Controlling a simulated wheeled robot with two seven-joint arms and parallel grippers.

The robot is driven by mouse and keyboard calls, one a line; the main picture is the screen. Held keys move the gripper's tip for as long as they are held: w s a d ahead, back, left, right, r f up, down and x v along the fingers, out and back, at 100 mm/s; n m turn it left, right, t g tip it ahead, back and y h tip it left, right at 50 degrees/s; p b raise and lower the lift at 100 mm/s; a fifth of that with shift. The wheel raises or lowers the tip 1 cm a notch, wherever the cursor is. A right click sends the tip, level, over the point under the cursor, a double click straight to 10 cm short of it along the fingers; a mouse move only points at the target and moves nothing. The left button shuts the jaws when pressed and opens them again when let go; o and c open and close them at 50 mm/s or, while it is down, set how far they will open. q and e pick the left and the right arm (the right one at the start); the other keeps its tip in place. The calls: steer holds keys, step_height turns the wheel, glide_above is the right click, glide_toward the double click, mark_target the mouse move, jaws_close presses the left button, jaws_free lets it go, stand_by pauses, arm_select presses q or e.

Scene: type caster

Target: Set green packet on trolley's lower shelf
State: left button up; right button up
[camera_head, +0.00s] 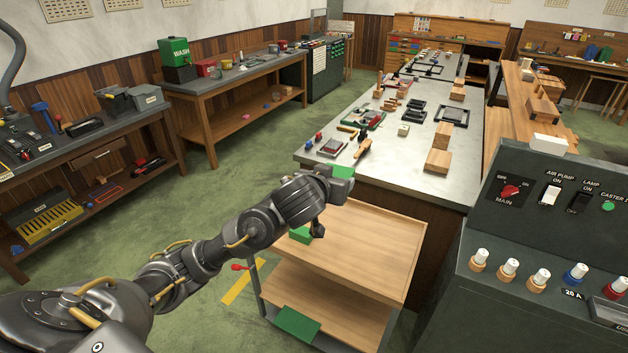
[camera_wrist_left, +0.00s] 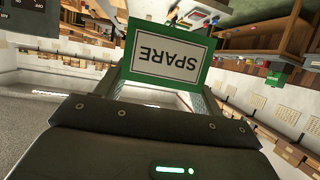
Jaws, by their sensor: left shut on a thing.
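My left arm reaches in from the left above the trolley (camera_head: 390,240). My left gripper (camera_head: 341,184) is shut on a green packet (camera_head: 342,171), just above the trolley's far edge near the bench. In the left wrist view this green packet (camera_wrist_left: 172,55) has a white label reading SPARE and sits between the fingers. Another green thing (camera_head: 300,234) shows beneath my arm at the upper tray's left side; my arm partly hides it. The trolley's lower shelf (camera_head: 335,300) has a flat green patch (camera_head: 298,322) near its front left. My right gripper is not in view.
A long metal-topped bench (camera_head: 400,160) with wooden blocks and tools stands right behind the trolley. A dark control console (camera_head: 540,240) is close on the right. Workbenches (camera_head: 235,75) line the left and back. Green floor lies open left of the trolley.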

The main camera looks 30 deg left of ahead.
arm_select(q)
steer(key=s+d+f+b, duration=0.2)
steer(key=f+b, duration=0.1)
steer(key=b, duration=0.2)
steer(key=s+d+f+m+h+b, duration=0.1)
steer(key=s+d+f+b, duration=0.1)
steer(key=b, duration=0.4)
step_height(320, 180, down, 2)
steer(key=shift+d+f+h, duration=0.1)
steer(key=shift+d+h, duration=0.2)
steer(key=shift+d, duration=0.2)
steer(key=shift+w, duration=0.1)
